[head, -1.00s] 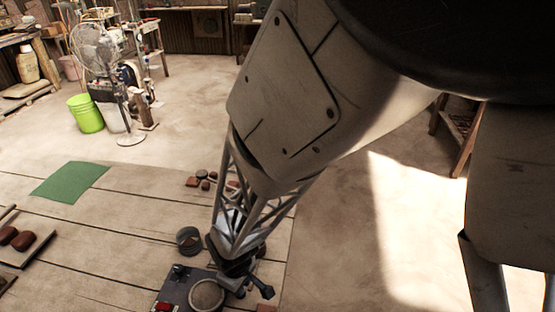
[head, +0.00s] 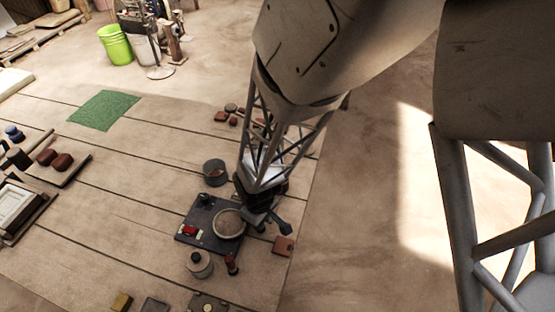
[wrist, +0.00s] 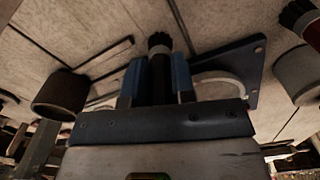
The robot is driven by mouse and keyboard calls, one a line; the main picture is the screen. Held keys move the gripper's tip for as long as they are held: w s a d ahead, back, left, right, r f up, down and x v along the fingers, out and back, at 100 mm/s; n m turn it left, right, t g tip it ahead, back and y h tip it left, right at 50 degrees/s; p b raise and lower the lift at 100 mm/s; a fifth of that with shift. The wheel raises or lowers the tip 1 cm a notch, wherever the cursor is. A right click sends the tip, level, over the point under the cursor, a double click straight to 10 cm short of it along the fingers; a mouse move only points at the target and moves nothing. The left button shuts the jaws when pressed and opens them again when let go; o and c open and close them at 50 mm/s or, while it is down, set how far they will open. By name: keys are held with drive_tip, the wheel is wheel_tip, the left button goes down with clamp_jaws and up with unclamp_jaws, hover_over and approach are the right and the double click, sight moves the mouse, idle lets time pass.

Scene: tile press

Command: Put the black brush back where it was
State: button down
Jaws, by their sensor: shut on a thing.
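My gripper (wrist: 158,78) is shut on the black brush (wrist: 160,62), which stands between its two blue fingers in the wrist view with its dark bristle end showing beyond them. In the head view my gripper (head: 256,218) is low at the right side of the table, beside the round dish (head: 229,223) on the dark plate (head: 208,240). The brush cannot be made out there. I cannot tell whether it touches the table. A red-handled brush (head: 231,265) stands near the plate's front edge. A red brush with dark bristles also shows at the wrist view's upper right (wrist: 303,18).
An open grey pot (head: 214,173) stands behind the plate, and a lidded pot (head: 200,263) in front. A brown tile (head: 283,246) lies right of the gripper near the table's edge. A green mat (head: 104,110) lies at the back left. The boards between are mostly clear.

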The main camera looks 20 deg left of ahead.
drive_tip(key=shift+f, duration=0.15)
drive_tip(key=c, duration=1)
unclamp_jaws()
drive_tip(key=shift+o, duration=0.2)
drive_tip(key=shift+r, duration=6.2)
drive_tip(key=shift+w+d, duration=0.1)
